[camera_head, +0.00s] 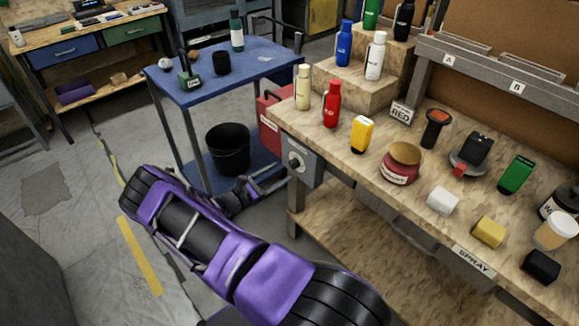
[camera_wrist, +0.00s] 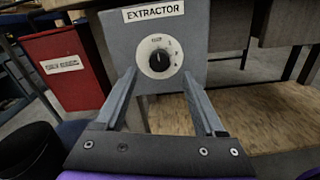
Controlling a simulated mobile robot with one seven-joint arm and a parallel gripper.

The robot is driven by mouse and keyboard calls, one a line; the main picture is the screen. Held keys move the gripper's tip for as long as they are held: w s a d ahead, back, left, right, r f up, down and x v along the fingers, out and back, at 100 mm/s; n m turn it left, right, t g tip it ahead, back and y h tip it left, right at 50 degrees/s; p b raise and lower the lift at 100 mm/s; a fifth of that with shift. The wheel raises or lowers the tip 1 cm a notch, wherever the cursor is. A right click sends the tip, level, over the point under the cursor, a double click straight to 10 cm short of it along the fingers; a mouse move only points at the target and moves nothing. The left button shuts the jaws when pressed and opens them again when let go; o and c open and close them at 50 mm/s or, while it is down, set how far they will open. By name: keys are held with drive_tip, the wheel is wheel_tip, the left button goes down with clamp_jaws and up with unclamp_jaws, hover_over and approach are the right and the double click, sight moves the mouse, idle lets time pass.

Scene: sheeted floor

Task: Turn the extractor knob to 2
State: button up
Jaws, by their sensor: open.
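The extractor box is a grey box (camera_wrist: 193,18) labelled EXTRACTOR in the wrist view. It carries a black knob (camera_wrist: 159,60) on a round white dial, with its pointer roughly upward; the dial marks are too small to read. In the head view the box (camera_head: 309,168) hangs at the left end of the workbench, and the knob (camera_head: 296,162) shows on its face. My gripper (camera_wrist: 158,80) is open, with one finger on each side of the dial. Nothing is between the fingers but the view of the knob; I cannot tell whether they touch it. The fingers (camera_head: 270,181) also point at the box in the head view.
The workbench (camera_head: 345,160) holds several bottles, jars and blocks. A blue cart (camera_head: 215,90) with a black bucket (camera_head: 228,150) stands behind my arm. A red box (camera_wrist: 68,72) is left of the extractor. Floor is clear at the left.

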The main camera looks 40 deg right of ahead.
sight(292, 165)
drive_tip(key=d, duration=0.5)
drive_tip(key=shift+w+d, duration=0.25)
drive_tip(key=shift+d, duration=0.1)
clamp_jaws()
